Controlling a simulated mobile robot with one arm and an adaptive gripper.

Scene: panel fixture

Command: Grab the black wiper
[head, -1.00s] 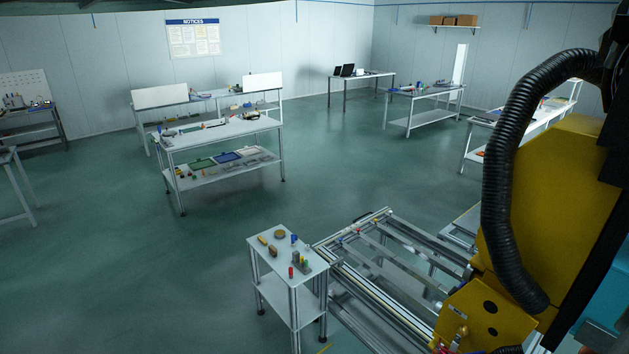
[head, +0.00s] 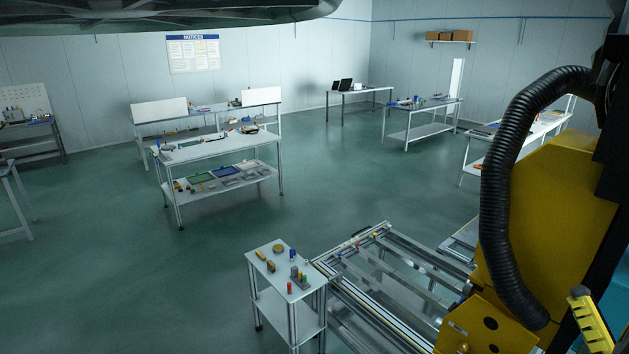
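I cannot make out a black wiper for certain in the head view. A small dark item (head: 249,130) lies at the right end of the white two-tier bench (head: 215,144), too small to identify. My gripper does not show clearly enough to be recognised. My yellow arm parts and black corrugated hose fill the right side and hide what lies behind them. A yellow notched piece (head: 590,318) shows at the lower right; I cannot tell what it is.
A small white table (head: 262,262) with several small coloured parts stands in front, against an aluminium frame (head: 350,300). Benches stand along the walls, one with laptops (head: 343,85). The green floor (head: 130,260) at the left is clear.

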